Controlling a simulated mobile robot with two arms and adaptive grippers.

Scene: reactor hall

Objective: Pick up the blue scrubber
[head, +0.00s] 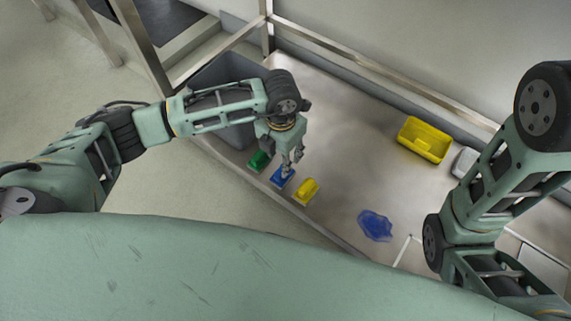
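The blue scrubber (279,179) lies on the metal table near its front edge, between a green scrubber (258,161) on its left and a yellow scrubber (306,191) on its right. My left gripper (287,172) points down at the blue scrubber, with its fingertips at the scrubber's top and hiding part of it. The fingers are too small in view to tell whether they are open or closed on it. My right arm shows at the right, but its gripper is out of view.
A grey bin (229,88) stands behind my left arm. A yellow tub (425,140) and a pale object (464,162) sit toward the right. A blue puddle-like patch (375,226) lies on the table. The middle of the table (350,150) is clear. Metal rails run along its edges.

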